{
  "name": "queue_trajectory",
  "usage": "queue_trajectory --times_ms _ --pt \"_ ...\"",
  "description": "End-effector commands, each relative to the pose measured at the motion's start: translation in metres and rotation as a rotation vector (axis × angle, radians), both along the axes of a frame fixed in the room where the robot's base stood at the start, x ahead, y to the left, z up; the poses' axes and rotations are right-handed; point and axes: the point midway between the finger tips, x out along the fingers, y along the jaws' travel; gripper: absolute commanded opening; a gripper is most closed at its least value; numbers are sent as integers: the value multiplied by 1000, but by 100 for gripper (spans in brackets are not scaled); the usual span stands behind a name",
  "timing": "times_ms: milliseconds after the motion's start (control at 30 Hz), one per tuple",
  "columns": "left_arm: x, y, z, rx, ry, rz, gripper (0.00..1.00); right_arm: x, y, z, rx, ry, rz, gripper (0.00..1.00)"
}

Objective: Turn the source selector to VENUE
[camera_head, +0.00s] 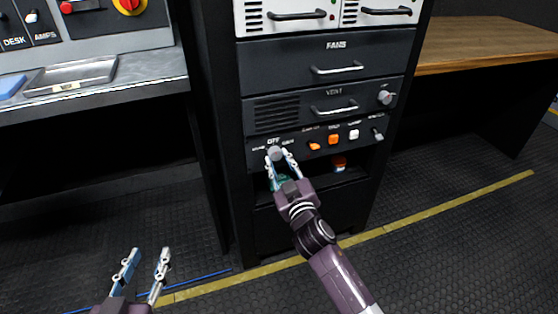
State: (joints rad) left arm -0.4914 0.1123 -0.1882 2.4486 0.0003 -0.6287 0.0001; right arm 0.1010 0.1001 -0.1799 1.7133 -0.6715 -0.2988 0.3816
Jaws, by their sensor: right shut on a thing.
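The source selector (275,153) is a round grey knob at the left end of a dark control panel, low in the black rack. The label above it reads OFF, with smaller labels to its left and right that are too small to read surely. My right gripper (277,158) is shut on the knob, one finger on either side, and partly hides it. Which way the knob points cannot be told. My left gripper (143,262) is open and empty, low at the left above the floor.
Orange and white switches (333,139) and a small lever (377,134) sit to the right on the same panel. VENT (334,109) and FANS (336,70) units are above. A small orange-topped container (339,163) stands on the shelf below. A desk (130,75) is at left.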

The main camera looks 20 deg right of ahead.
Motion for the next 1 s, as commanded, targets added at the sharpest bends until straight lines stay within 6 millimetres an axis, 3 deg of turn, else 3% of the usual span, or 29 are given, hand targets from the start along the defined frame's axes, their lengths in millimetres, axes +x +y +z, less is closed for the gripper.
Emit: queue_trajectory --times_ms 400,1000 --pt "-22 11 -42 50 209 13 37 0 0 0 -385 -12 1 3" --pt "-40 19 -66 77 330 22 37 0 0 -1 -809 -27 2 3"
